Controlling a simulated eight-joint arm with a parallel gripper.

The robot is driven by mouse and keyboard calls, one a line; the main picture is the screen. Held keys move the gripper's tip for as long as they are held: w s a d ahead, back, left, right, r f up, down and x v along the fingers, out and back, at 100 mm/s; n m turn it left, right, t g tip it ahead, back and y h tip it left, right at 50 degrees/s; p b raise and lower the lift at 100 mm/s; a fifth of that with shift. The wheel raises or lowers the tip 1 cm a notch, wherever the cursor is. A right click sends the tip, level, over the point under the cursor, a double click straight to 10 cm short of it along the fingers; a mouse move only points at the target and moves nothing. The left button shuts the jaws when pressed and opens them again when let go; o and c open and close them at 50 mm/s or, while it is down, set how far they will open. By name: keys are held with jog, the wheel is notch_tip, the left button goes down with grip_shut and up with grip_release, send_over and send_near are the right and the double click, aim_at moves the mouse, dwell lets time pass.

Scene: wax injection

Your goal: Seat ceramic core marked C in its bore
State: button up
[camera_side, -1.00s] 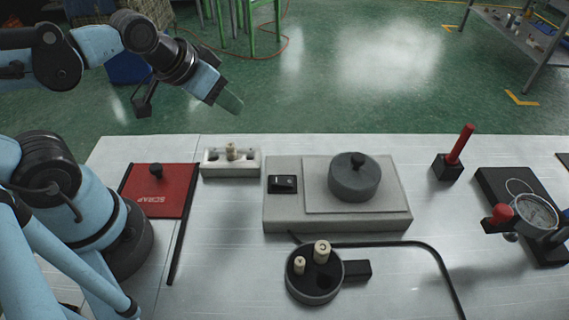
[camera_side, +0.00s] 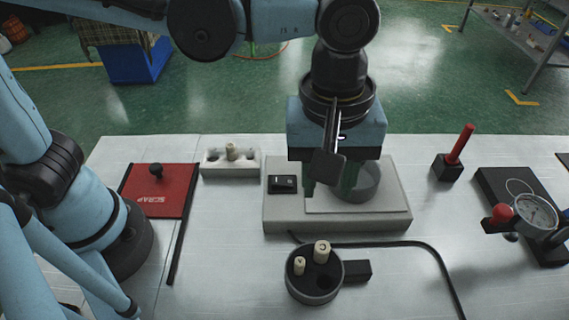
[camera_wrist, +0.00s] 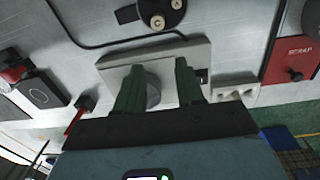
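The pale core marked C (camera_side: 322,251) stands upright in the round dark fixture (camera_side: 315,291) at the front of the table, and it also shows in the wrist view (camera_wrist: 158,21). A smaller pale core (camera_side: 299,265) stands beside it in the same fixture; its mark is too small to read surely. A third pale core (camera_side: 231,151) stands in the white block (camera_side: 217,170) at the back. My gripper (camera_side: 330,186) is open and empty, its green fingers apart above the grey plate, behind the fixture. It also shows open in the wrist view (camera_wrist: 156,72).
A grey plate with a base (camera_side: 290,215) bears a round grey lid (camera_side: 371,184), partly hidden by my gripper. A red scrap plate (camera_side: 170,203) lies left. A red-handled tool (camera_side: 461,143) and dial gauge (camera_side: 536,213) stand right. A black cable curves along the front.

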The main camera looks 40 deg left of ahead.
jog(key=s+d, duration=0.1)
jog(key=d, duration=0.1)
send_over(322, 247)
jog(key=shift+n, duration=0.3)
jog(key=f, duration=0.7)
jog(key=shift+w+a+f, duration=0.1)
jog(key=shift+w, duration=0.2)
jog(key=shift+s+f, duration=0.15)
jog(key=shift+f, duration=1.15)
jog(key=shift+s+f, duration=0.1)
jog(key=shift+f, duration=1.15)
jog(key=shift+c, duration=0.5)
grip_shut()
